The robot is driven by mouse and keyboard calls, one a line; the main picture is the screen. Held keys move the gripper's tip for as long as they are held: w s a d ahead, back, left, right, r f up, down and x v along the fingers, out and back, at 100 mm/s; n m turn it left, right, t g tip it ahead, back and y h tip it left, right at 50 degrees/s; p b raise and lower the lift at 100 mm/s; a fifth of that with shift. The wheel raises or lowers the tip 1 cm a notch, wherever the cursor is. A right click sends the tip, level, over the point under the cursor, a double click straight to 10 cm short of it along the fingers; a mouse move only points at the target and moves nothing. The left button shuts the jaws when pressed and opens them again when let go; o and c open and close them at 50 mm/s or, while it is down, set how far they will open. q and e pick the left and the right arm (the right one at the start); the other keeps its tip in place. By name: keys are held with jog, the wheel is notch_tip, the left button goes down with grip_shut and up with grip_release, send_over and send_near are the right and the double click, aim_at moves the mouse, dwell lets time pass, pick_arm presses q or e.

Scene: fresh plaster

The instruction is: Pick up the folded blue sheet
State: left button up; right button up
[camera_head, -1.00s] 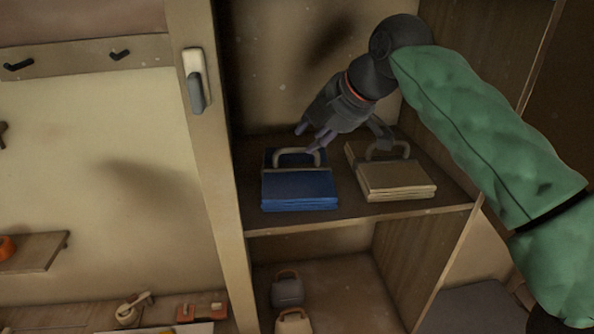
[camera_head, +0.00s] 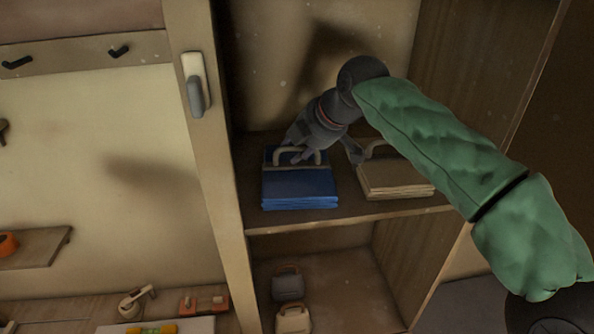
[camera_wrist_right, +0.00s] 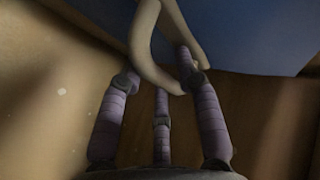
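The folded blue sheet (camera_head: 300,188) lies on the cabinet's upper shelf, with a pale loop handle (camera_head: 312,150) at its back. My right gripper (camera_head: 292,156) is at the left part of that handle. In the right wrist view the purple fingers (camera_wrist_right: 165,95) stand apart, and the pale handle (camera_wrist_right: 148,50) comes down between them, with the blue sheet (camera_wrist_right: 245,35) behind. The fingers look open around the handle; any contact is hard to tell. My left gripper is not in view.
A folded beige sheet (camera_head: 395,180) with a similar handle lies close on the right, partly behind my right arm. The cabinet's left post (camera_head: 212,160) stands left of the blue sheet. Two small handled items, grey (camera_head: 288,286) and beige (camera_head: 293,319), sit on the shelf below.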

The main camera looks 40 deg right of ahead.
aim_at(302, 174)
grip_shut()
jog(key=shift+r, duration=0.3)
notch_tip(302, 174, up, 2)
jog(key=shift+w+r+b, duration=0.15)
jog(key=shift+b, duration=0.2)
jog(key=s+a+r, duration=0.5)
jog(key=s+r, duration=0.5)
jog(key=s, duration=0.3)
jog(key=shift+a, duration=0.15)
